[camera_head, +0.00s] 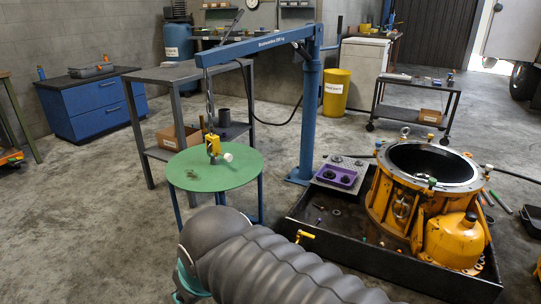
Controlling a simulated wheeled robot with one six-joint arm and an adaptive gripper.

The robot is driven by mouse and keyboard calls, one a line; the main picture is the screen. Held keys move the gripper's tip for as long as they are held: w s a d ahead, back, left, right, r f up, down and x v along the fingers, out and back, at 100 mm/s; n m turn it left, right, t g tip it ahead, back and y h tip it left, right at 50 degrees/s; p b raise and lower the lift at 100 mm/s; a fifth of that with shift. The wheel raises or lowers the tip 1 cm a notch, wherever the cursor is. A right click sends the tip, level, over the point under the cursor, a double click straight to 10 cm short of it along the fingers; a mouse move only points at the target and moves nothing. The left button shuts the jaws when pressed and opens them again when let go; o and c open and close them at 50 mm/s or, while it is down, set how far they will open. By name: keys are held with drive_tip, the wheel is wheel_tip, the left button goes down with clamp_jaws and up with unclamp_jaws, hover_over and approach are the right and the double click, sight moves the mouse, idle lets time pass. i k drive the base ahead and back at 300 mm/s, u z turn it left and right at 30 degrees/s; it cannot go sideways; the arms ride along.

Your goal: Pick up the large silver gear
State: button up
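I cannot make out a large silver gear for certain in the head view. My arm, in a grey ribbed sleeve, fills the bottom centre.
A blue hoist (310,110) hangs a yellow hook block (212,143) over the green table. A black drip tray (345,249) lies under the housing, with a purple bin (337,176) at its back left. A grey shelf bench (165,75) stands behind. Floor at left is clear.

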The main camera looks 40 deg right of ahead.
sight(337, 159)
drive_tip(key=u, duration=0.1)
drive_tip(key=i, duration=6.8)
drive_tip(key=z, duration=2.8)
drive_tip(key=i, duration=3.3)
